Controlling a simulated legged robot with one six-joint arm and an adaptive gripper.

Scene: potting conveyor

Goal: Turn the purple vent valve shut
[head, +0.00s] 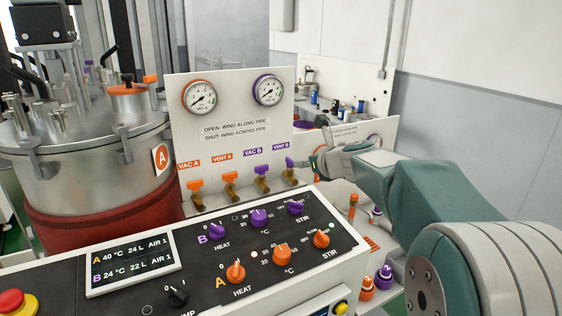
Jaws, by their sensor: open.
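The purple vent valve (290,162) is the rightmost of a row on the white panel, under the label VENT B. Its purple wing looks narrower and more upright than the wide wing of the purple VAC B valve (263,169) to its left. I cannot tell for sure how it lies to its pipe. My gripper (312,161) reaches in from the right, its tips just right of the purple vent wing. It is open and holds nothing. Whether a finger touches the wing cannot be made out.
The orange VENT A valve (229,177) and orange VAC A valve (195,186) stand further left. Two gauges (200,97) sit above. The black control panel (250,245) with several knobs lies in front. A steel vessel (85,160) stands at left.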

